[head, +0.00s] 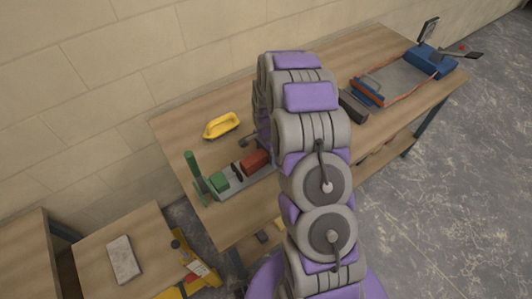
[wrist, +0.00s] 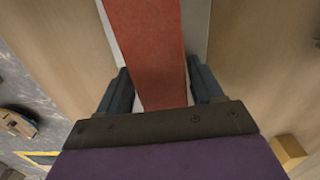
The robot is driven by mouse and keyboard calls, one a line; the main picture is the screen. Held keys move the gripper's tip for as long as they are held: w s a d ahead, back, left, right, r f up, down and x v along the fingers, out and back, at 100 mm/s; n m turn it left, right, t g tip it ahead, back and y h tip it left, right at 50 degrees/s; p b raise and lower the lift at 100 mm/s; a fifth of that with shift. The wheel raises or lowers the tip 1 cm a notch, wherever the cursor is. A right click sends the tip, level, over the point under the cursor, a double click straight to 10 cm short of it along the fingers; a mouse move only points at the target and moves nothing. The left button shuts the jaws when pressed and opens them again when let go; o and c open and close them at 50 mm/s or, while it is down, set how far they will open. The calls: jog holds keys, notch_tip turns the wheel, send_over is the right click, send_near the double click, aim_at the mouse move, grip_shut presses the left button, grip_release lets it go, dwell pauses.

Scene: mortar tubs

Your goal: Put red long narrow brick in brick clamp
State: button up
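The red long narrow brick (wrist: 150,50) runs from the top of the wrist view down between the two fingers of my gripper (wrist: 163,88). Grey metal shows along both sides of the brick. In the head view, the brick clamp (head: 218,181) is a grey rail with green end parts near the bench's left end. Red (head: 255,160) shows over its rail beside my arm. My arm hides the gripper there. I cannot tell whether the brick rests on the rail.
A yellow tool (head: 221,126) lies behind the clamp on the workbench (head: 185,130). A dark block (head: 352,105) and a blue-and-orange tool (head: 395,82) are to the right of my arm. A grey slab (head: 123,258) lies on a lower table at left.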

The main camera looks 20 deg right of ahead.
jog(key=shift+o, duration=1.2)
jog(key=shift+a, duration=0.35)
jog(key=shift+a+r, duration=0.1)
jog(key=shift+a, duration=0.4)
jog(key=r, duration=0.2)
jog(key=r+p, duration=0.1)
jog(key=r, duration=0.1)
jog(key=d+r, duration=0.1)
jog(key=r, duration=0.2)
jog(key=shift+d, duration=0.1)
jog(key=s+a+r+n+p, duration=0.1)
jog(key=s+a+r, duration=0.15)
jog(key=r, duration=0.55)
jog(key=s+a+r+n+p, duration=0.1)
jog(key=s+a+r+n, duration=0.15)
jog(key=r, duration=0.55)
jog(key=s+a+r+n, duration=0.2)
jog(key=s+n, duration=0.1)
jog(key=s, duration=0.7)
jog(key=s+a+r+n+g, duration=0.1)
jog(key=s+a+r+n, duration=0.1)
jog(key=s, duration=0.8)
jog(key=s+a+r+n, duration=0.2)
jog(key=s+r+n, duration=0.2)
jog(key=s, duration=0.7)
jog(key=shift+a+n+g, duration=0.2)
jog(key=shift+n+g, duration=0.2)
jog(key=shift+n, duration=0.85)
jog(key=shift+r, duration=0.1)
jog(key=shift+c, duration=0.5)
